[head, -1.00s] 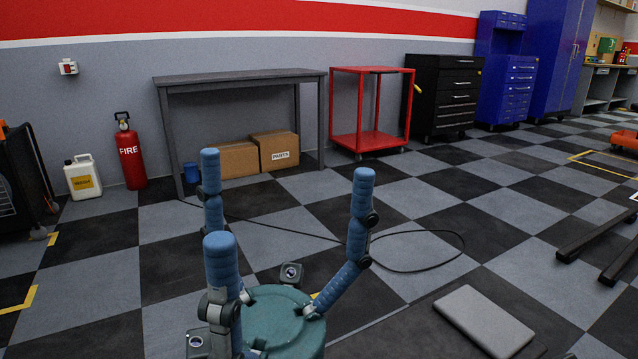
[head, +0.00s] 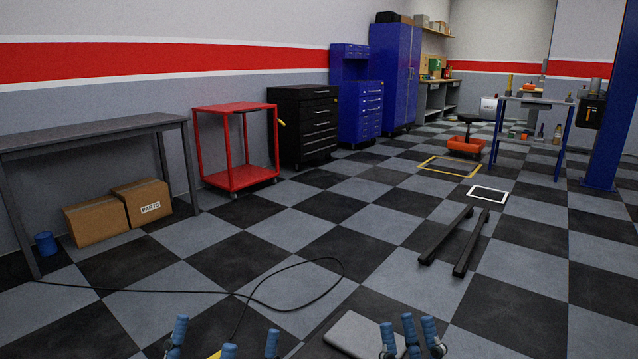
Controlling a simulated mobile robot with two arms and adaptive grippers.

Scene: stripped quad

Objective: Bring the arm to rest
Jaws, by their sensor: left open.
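My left gripper (head: 226,338) shows at the bottom edge of the head view, left of centre. Its three blue fingers stand upright and wide apart, with nothing between them. My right gripper (head: 409,332) shows at the bottom edge, right of centre. Its blue fingertips stand fairly close together, and no object shows between them. The palms and most of both arms are below the picture.
A grey flat slab (head: 352,334) lies on the floor near the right gripper. A black cable (head: 310,305) loops across the tiles. A grey table (head: 90,136), a red cart (head: 235,183) and black drawers (head: 306,128) line the wall. Two dark bars (head: 446,235) lie ahead.

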